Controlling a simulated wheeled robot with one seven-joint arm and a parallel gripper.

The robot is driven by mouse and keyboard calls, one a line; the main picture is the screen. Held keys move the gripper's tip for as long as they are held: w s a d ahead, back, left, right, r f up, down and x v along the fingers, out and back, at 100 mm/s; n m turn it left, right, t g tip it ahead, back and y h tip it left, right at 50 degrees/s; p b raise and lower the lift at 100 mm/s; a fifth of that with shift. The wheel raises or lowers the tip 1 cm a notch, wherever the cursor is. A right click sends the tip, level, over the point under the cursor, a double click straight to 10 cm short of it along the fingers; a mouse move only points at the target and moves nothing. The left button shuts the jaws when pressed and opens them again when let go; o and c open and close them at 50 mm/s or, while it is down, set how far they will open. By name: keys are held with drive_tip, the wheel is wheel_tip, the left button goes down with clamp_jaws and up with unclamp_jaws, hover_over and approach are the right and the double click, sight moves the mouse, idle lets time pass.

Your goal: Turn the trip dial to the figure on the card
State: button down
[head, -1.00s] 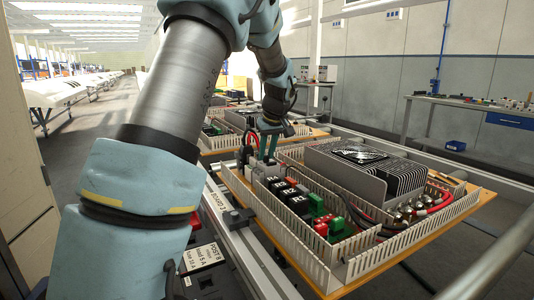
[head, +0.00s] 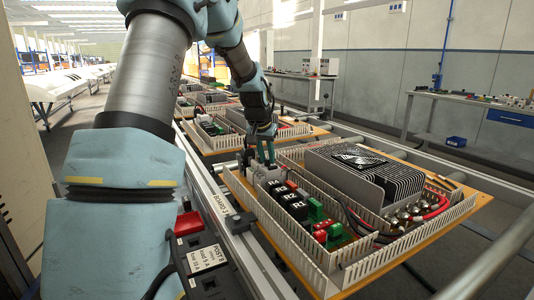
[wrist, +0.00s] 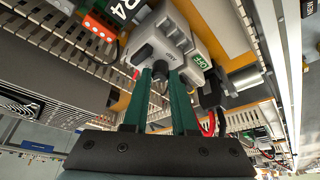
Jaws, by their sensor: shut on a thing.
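In the wrist view, the trip dial (wrist: 160,70) is a small dark knob on a light grey device (wrist: 178,38) with a green OFF mark. My gripper (wrist: 161,76) has its two green fingers closed on either side of the dial. The fingertips hide part of the dial, and I cannot read its setting. In the head view, my gripper (head: 265,160) reaches down to the left end of the near board. A white card (head: 206,258) at the bottom left reads POST 8, with what looks like load 5 A and fuse 10 A in small print.
The near wooden board (head: 455,225) carries slotted white duct walls (head: 300,235), black relays (head: 290,197), green terminals and a large finned heatsink (head: 365,185). A red block (head: 188,223) stands by the card. Another populated board lies behind. Metal rails run alongside.

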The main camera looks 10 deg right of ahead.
drive_tip(key=shift+m, duration=0.3)
idle(0.4)
drive_tip(key=c, duration=0.7)
unclamp_jaws()
drive_tip(key=shift+d, duration=0.1)
